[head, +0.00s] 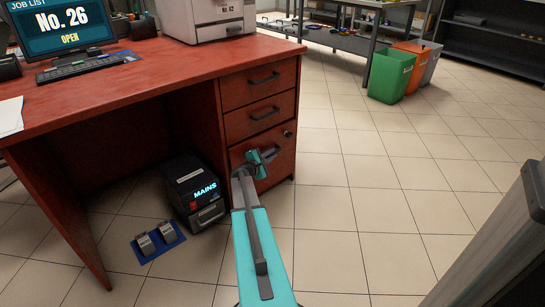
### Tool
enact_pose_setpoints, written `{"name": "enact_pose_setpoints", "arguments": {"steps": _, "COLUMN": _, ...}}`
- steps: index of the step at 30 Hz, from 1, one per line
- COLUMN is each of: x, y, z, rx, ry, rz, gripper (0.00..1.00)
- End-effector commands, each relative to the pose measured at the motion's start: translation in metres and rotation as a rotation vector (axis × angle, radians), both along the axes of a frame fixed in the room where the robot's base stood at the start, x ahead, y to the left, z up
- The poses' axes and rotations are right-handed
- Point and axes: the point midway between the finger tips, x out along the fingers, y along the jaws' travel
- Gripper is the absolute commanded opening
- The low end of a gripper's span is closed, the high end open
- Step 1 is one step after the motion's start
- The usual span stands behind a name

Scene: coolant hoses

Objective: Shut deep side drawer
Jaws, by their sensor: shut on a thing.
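The deep side drawer (282,167) is the lowest and tallest of the three drawers in the right pedestal of the red-brown desk. Its front looks about in line with the drawers above, though my arm covers part of it. A small round lock (288,134) is near its upper right. My gripper (268,154) is at the drawer's dark handle and shut on it. My teal and grey arm reaches up from the bottom of the view and hides the drawer's lower left.
The desk top (150,85) carries a monitor (65,25), a keyboard and a printer (208,15). A black MAINS box (195,190) and blue pedal mat (158,242) are on the floor at left. Bins (390,75) stand behind. Tiled floor right of the desk is clear.

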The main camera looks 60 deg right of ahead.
Motion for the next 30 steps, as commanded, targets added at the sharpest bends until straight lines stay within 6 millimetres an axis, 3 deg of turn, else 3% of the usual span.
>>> {"name": "enact_pose_setpoints", "arguments": {"steps": 7, "x": 0.017, "y": -0.005, "z": 0.0, "rx": 0.0, "ry": 0.0, "rz": 0.001, "gripper": 0.0}}
{"name": "enact_pose_setpoints", "arguments": {"steps": 20, "x": 0.023, "y": -0.007, "z": 0.001, "rx": 0.001, "ry": -0.003, "rz": 0.006, "gripper": 0.0}}
{"name": "enact_pose_setpoints", "arguments": {"steps": 21, "x": 0.023, "y": -0.007, "z": 0.001, "rx": 0.0, "ry": -0.003, "rz": 0.007, "gripper": 0.17}}
{"name": "enact_pose_setpoints", "arguments": {"steps": 22, "x": 0.023, "y": -0.007, "z": 0.001, "rx": 0.0, "ry": -0.003, "rz": 0.007, "gripper": 0.2}}
{"name": "enact_pose_setpoints", "arguments": {"steps": 30, "x": 0.022, "y": -0.006, "z": 0.001, "rx": 0.0, "ry": -0.001, "rz": 0.006, "gripper": 0.2}}
